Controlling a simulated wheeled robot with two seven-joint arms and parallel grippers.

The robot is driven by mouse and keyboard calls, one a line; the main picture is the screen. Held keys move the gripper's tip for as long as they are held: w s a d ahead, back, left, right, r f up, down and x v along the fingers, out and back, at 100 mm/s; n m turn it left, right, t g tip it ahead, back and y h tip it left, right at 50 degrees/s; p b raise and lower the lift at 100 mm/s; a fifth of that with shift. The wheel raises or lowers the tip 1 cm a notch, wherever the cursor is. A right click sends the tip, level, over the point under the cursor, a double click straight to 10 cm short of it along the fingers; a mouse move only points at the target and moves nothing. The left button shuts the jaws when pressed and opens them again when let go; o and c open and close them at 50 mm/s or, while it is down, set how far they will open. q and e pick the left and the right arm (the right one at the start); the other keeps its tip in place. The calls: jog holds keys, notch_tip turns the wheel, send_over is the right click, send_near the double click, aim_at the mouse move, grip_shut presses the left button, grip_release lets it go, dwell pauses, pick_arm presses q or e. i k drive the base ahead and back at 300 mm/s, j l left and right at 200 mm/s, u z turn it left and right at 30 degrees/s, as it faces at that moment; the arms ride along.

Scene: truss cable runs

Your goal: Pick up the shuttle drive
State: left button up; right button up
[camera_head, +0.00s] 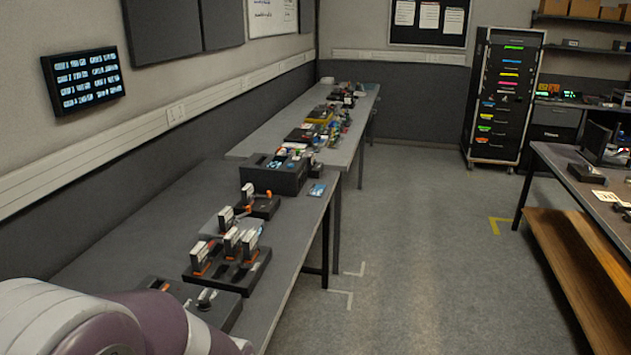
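Several upright silver-and-dark blocks with orange ends stand on the near left bench; I cannot tell which of them is the shuttle drive. Three, including one block (231,242), stand in a black slotted rack (262,264). Another block (226,219) stands behind the rack by a grey plate or pad. One more block (247,194) stands farther back at a black dock (265,208) with an orange-tipped part. Part of my arm fills the lower left corner. Neither gripper shows in this view.
A black unit (222,314) with small fittings lies at the bench's near end, partly behind my arm. A dark divided bin (275,178) stands beyond the dock. The farther bench (342,152) is cluttered. A drawer cabinet (503,95) stands at the back; the middle floor is clear.

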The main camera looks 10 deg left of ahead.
aim_at(226, 218)
jog(key=i+u, duration=0.15)
jog(key=i, duration=0.5)
jog(key=i+l+u, duration=0.1)
jog(key=i, duration=0.55)
jog(key=i+l+u, duration=0.15)
jog(key=i, duration=0.45)
jog(key=l, duration=0.1)
